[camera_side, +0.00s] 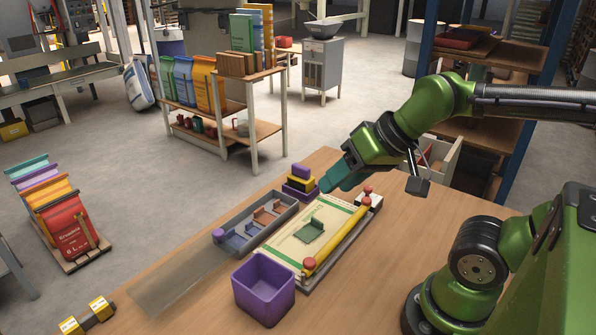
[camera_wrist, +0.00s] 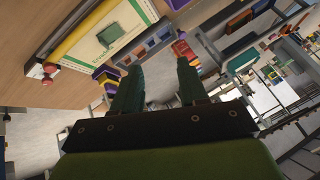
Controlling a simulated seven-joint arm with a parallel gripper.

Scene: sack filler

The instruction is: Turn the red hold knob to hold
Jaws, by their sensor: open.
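A board (camera_side: 318,237) with a cream sheet and a green piece (camera_side: 311,231) lies on the wooden table. A yellow bar (camera_side: 338,238) runs along its right side. Red knobs sit at the bar's near end (camera_side: 309,263) and far end (camera_side: 367,190); I cannot tell which is the hold knob or read its setting. The wrist view shows one red knob (camera_wrist: 49,68) at the upper left, beside the yellow bar (camera_wrist: 83,29). My gripper (camera_side: 325,184) is above the board's far end, apart from both knobs. Its teal fingers (camera_wrist: 157,78) are spread and empty.
A grey tray (camera_side: 256,223) of coloured pieces lies left of the board. A purple and yellow stack (camera_side: 300,182) stands close to my gripper. An open purple bin (camera_side: 264,288) stands at the near side. The table right of the bar is clear.

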